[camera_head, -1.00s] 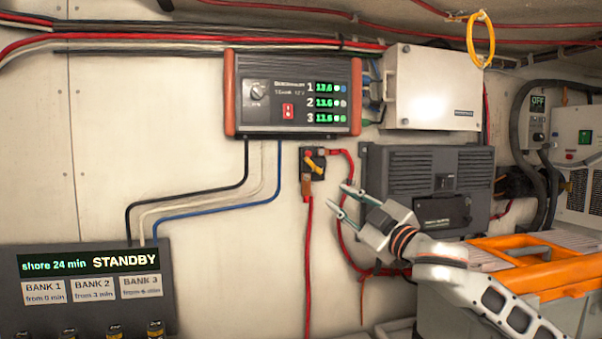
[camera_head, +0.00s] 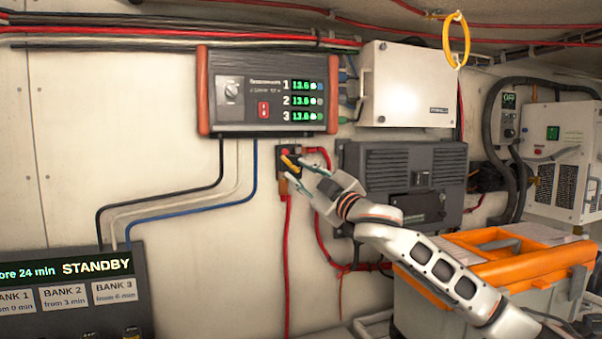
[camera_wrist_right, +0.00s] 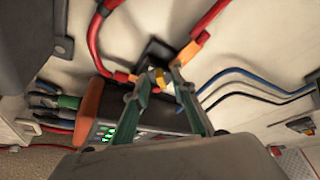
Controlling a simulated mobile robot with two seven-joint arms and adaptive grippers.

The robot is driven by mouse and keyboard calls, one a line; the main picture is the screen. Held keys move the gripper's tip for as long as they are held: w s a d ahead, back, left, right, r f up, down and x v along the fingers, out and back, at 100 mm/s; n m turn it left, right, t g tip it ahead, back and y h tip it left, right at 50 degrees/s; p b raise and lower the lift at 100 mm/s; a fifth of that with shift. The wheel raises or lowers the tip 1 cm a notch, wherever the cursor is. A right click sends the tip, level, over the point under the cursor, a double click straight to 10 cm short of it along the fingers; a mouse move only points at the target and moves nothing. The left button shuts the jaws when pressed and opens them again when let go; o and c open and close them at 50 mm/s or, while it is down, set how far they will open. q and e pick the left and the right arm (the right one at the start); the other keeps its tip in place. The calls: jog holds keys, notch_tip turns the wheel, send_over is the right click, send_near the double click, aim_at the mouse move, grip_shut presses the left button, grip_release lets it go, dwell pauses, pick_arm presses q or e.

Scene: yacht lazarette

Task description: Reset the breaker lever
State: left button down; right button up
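The breaker is a small dark block (camera_head: 281,158) on the pale wall below the charger, with red cables at it. Its yellow lever (camera_head: 290,163) slants across its front. My right gripper (camera_head: 293,168) is at the breaker, with its two green-grey fingers apart on either side of the lever. In the right wrist view the lever (camera_wrist_right: 160,77) shows between the fingertips (camera_wrist_right: 160,82). The fingers partly hide the breaker, and I cannot tell whether either touches the lever. My left gripper is not in view.
The three-channel charger (camera_head: 268,92) hangs just above the breaker. A dark grey vented box (camera_head: 400,165) is to the right, with an orange-lidded case (camera_head: 520,262) below it. A STANDBY panel (camera_head: 75,295) is at lower left. Red cables (camera_head: 286,260) hang below the breaker.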

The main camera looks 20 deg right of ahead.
grip_shut()
jog(key=shift+d+r+n, duration=0.1)
jog(key=shift+n, duration=0.2)
jog(key=n, duration=0.2)
jog(key=d+r+n+g, duration=0.1)
jog(key=shift+r+n+g+y, duration=0.25)
jog(key=shift+n+g+y, duration=0.05)
jog(key=shift+n+y, duration=0.1)
jog(key=n, duration=0.1)
jog(key=r+n+g, duration=0.1)
jog(key=n, duration=0.1)
jog(key=shift+d+r, duration=0.1)
jog(key=shift+d, duration=0.05)
jog(key=shift+r+n+g, duration=0.35)
jog(key=shift+n+g, duration=0.25)
jog(key=shift+n, duration=0.5)
grip_release()
